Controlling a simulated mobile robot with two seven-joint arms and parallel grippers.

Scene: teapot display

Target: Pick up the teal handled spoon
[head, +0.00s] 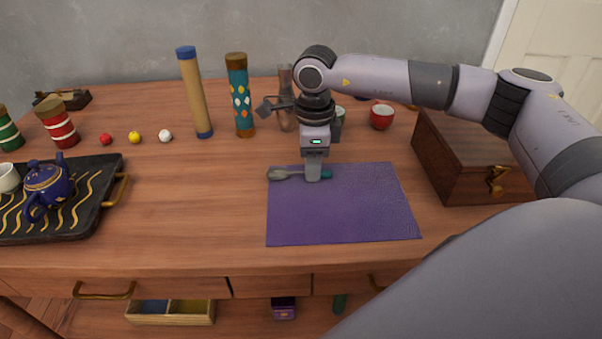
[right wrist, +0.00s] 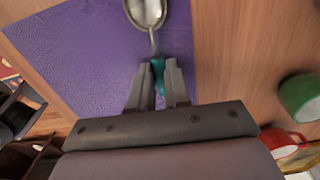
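The spoon (head: 285,174) lies along the back edge of the purple mat (head: 340,215), its metal bowl to the left and its teal handle end to the right. My right gripper (head: 313,178) points straight down over the handle. In the right wrist view the spoon's bowl (right wrist: 147,12) is at the top, and the teal handle fills the narrow gap between the two fingers of my right gripper (right wrist: 158,66), which look closed on it. The fingers hide part of the handle. I cannot tell any lift off the mat. My left gripper is not in view.
A wooden box (head: 470,160) stands right of the mat. A red cup (head: 382,116) and tall cylinders (head: 240,95) stand behind. A black tray (head: 100,190) with a blue teapot (head: 47,187) is at left. The table between tray and mat is clear.

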